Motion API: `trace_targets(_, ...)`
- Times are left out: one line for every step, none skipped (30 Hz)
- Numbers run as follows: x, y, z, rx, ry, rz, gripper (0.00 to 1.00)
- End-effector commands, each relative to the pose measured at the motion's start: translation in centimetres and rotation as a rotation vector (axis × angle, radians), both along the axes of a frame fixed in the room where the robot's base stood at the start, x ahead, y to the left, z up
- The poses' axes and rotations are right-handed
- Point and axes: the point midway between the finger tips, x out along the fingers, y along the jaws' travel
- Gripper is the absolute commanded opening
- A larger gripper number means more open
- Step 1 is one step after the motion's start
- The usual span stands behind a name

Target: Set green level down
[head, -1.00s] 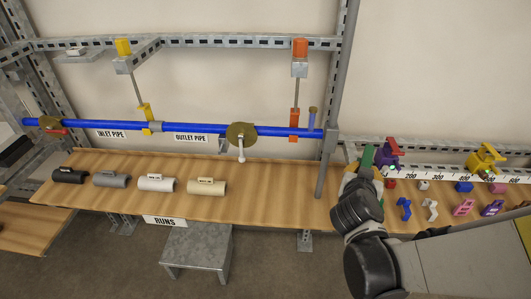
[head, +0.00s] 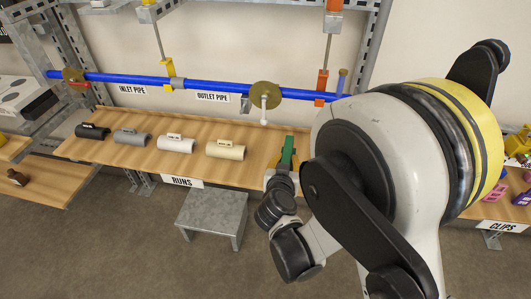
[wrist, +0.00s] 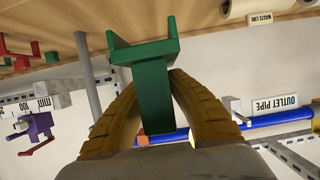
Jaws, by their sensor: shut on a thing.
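The green level (head: 288,153) is held upright in my gripper (head: 283,168), in front of the wooden shelf right of the cream run piece. In the wrist view the green level (wrist: 152,90) is a block with a wider, forked end, and the two tan fingers of my gripper (wrist: 152,105) are shut on it from both sides. The wide end points toward the shelf board, which shows upside down at the top of that view. I cannot tell whether the level touches anything besides the fingers.
The wooden shelf (head: 120,155) holds several run pieces, with the cream one (head: 225,150) nearest my gripper. A blue pipe (head: 210,87) runs above it with a brass valve disc (head: 265,95). A grey metal step (head: 212,215) stands below. My arm hides the right side.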

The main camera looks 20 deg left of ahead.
Motion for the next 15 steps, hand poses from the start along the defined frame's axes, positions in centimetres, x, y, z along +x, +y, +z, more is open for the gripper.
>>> trace_targets(0.9,0.2,-0.4,0.0,0.0,-0.002,0.0)
trace_targets(1.6,0.3,-0.8,0.0,0.0,-0.003,0.0)
trace_targets(2.5,0.6,-1.5,-0.001,0.0,-0.004,0.0)
trace_targets(3.3,0.9,-2.0,0.0,-0.001,-0.004,0.0)
trace_targets(4.0,1.1,-2.5,0.001,-0.001,-0.004,0.0)
trace_targets(5.0,1.3,-3.3,0.0,-0.001,-0.003,0.0)
trace_targets(5.7,1.5,-3.9,-0.001,0.0,-0.004,0.0)
trace_targets(6.4,1.7,-4.3,0.0,-0.001,-0.004,0.0)
trace_targets(7.3,2.0,-4.9,0.0,-0.001,-0.003,0.0)
trace_targets(7.9,2.2,-5.2,0.0,0.0,-0.003,0.0)
trace_targets(8.4,2.3,-5.6,0.0,0.0,-0.003,0.0)
trace_targets(9.0,2.6,-5.9,0.0,0.0,-0.002,0.0)
trace_targets(9.4,2.7,-6.1,-0.001,0.0,-0.002,0.0)
trace_targets(9.7,2.8,-6.2,-0.001,0.0,-0.002,0.0)
trace_targets(10.0,2.9,-6.4,-0.001,0.0,-0.002,0.0)
